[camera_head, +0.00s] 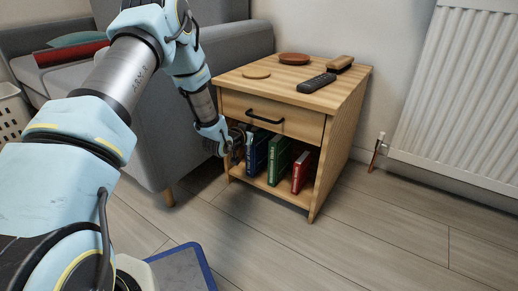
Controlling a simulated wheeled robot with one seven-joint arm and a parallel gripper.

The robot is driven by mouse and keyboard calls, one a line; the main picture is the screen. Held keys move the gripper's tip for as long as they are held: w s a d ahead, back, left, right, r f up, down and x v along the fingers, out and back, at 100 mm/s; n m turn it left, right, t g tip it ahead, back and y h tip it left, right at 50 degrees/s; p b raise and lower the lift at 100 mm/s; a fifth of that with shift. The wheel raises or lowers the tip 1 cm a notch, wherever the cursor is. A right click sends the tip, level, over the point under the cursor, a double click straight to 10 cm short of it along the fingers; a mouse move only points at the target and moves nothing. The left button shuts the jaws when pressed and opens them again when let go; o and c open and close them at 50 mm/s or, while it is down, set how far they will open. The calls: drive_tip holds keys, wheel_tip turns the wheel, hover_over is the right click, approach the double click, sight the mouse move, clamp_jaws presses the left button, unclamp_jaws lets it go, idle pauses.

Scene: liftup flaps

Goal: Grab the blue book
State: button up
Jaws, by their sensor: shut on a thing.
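The blue book (257,152) stands upright in the open lower shelf of the wooden nightstand (320,175), at the left of the row. My gripper (243,143) is at the shelf's left opening, right at the blue book, and is shut on it. The fingers are small and partly hidden, so the exact hold on the book is hard to see. A green book (279,158) stands just right of the blue one, and a red book (301,172) leans further right.
Above the shelf is a drawer with a black handle (265,117). A remote (317,83), a brush (340,63) and round coasters (257,72) lie on top. A grey sofa (225,50) stands close at the left and a radiator (455,95) at the right.

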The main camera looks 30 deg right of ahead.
clamp_jaws()
idle(0.8)
